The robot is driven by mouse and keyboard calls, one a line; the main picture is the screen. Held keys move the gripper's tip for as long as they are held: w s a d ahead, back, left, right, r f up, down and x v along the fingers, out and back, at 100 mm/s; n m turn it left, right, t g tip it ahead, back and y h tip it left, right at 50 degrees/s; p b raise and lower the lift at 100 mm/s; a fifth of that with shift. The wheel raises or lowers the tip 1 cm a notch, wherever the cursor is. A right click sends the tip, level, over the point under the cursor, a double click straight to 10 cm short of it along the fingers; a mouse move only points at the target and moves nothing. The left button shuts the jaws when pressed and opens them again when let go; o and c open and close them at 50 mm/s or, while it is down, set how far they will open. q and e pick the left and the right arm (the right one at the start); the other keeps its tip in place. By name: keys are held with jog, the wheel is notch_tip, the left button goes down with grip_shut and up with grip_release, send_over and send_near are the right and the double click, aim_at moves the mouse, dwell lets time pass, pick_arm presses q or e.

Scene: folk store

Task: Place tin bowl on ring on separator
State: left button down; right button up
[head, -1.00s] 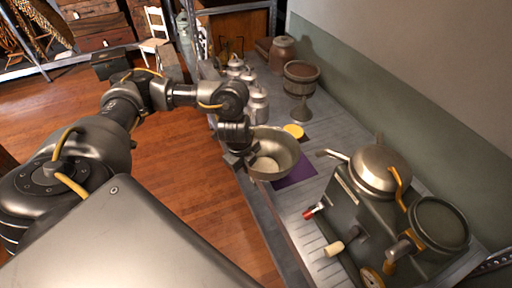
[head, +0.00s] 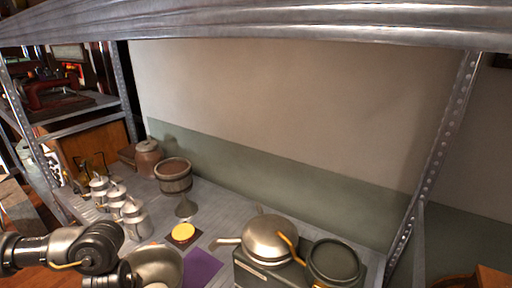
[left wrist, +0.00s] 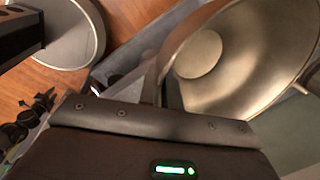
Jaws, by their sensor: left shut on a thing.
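The tin bowl (head: 160,265) is a wide metal bowl at the lower edge of the head view, over the shelf. My left gripper (head: 126,277) is shut on its left rim; the bowl's lower part is cut off by the picture edge. In the left wrist view the bowl (left wrist: 250,55) fills the upper right, its rim at the gripper fingers (left wrist: 163,88). The separator (head: 262,272) stands to the right, with a domed metal vessel (head: 268,238) on top. Beside the dome is a dark, round, ring-rimmed part (head: 335,262), with nothing on it. My right gripper is out of view.
A purple mat (head: 203,268) lies between bowl and separator. A yellow round item (head: 183,232), several metal cans (head: 133,218), a wooden bucket (head: 173,176) and a brown jar (head: 147,157) stand behind. A shelf beam (head: 250,28) crosses above; a post (head: 435,150) stands right.

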pick_arm(q)
jog(key=s+d+r+n+b, duration=0.25)
jog(key=d+n, duration=0.35)
jog(key=d, duration=0.3)
jog(key=w+r+m, duration=0.1)
jog(key=w+r, duration=0.5)
jog(key=r, duration=0.2)
jog(key=shift+w+d+r+y, duration=0.15)
jog(key=shift+d+r+y, duration=0.15)
jog(key=shift+r+y, duration=0.1)
